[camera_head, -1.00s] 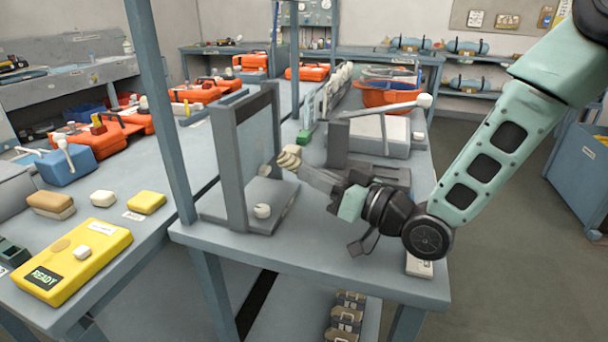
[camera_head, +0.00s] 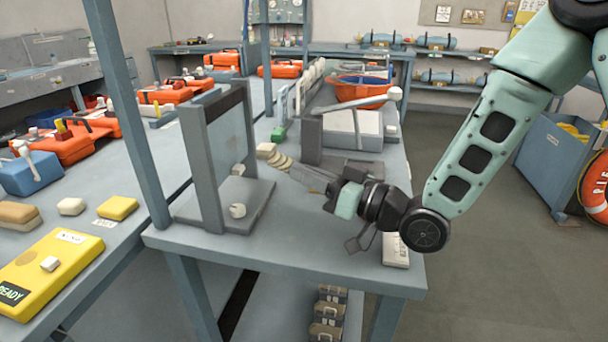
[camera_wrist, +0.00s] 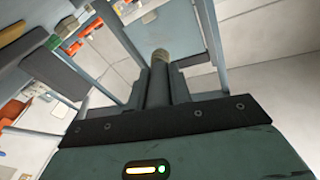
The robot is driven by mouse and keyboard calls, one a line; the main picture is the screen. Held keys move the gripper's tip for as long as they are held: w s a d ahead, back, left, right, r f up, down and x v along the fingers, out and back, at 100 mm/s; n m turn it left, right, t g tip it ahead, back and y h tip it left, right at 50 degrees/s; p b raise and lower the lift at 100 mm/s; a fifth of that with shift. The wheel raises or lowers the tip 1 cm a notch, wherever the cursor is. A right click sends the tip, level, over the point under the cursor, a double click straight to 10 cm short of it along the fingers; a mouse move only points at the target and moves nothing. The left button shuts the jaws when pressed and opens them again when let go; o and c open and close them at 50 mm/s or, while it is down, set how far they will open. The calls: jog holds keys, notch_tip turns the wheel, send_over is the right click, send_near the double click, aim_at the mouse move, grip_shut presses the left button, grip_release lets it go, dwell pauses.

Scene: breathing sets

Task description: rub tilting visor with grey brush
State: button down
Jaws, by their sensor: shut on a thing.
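The tilting visor (camera_head: 225,135) is a clear pane in an upright grey frame on a flat base, at the middle of the head view. A pale knob sits low on the pane and another on the base. My gripper (camera_head: 325,183) is right of the frame, shut on the grey brush (camera_head: 281,161). The brush has a pale, ridged head pointing left toward the pane. I cannot tell whether it touches the pane.
The visor stands on a grey bench (camera_head: 290,255) with upright posts. A grey box (camera_head: 352,128) and an orange basin (camera_head: 361,88) stand behind my gripper. A yellow unit (camera_head: 45,272) lies on the left bench. The floor at right is open, with a blue bin (camera_head: 545,150) beyond.

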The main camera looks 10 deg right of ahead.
jog(key=shift+a, duration=0.1)
dwell(0.3)
jog(key=w+a+b, duration=0.1)
jog(key=w+a, duration=0.1)
jog(key=a, duration=0.5)
jog(key=shift+w, duration=0.3)
jog(key=shift+w+a, duration=0.25)
jog(key=shift+a, duration=0.35)
dwell(0.8)
jog(key=w+d, duration=0.2)
jog(key=w, duration=0.5)
jog(key=shift+d+b, duration=0.3)
jog(key=shift+b, duration=0.1)
jog(key=shift+w, duration=0.1)
jog(key=s+a+b, duration=0.1)
jog(key=s+a, duration=0.1)
jog(key=s, duration=0.5)
jog(key=shift+s+a+b, duration=0.15)
jog(key=shift+a+b, duration=0.15)
jog(key=shift+b, duration=0.05)
dwell(0.5)
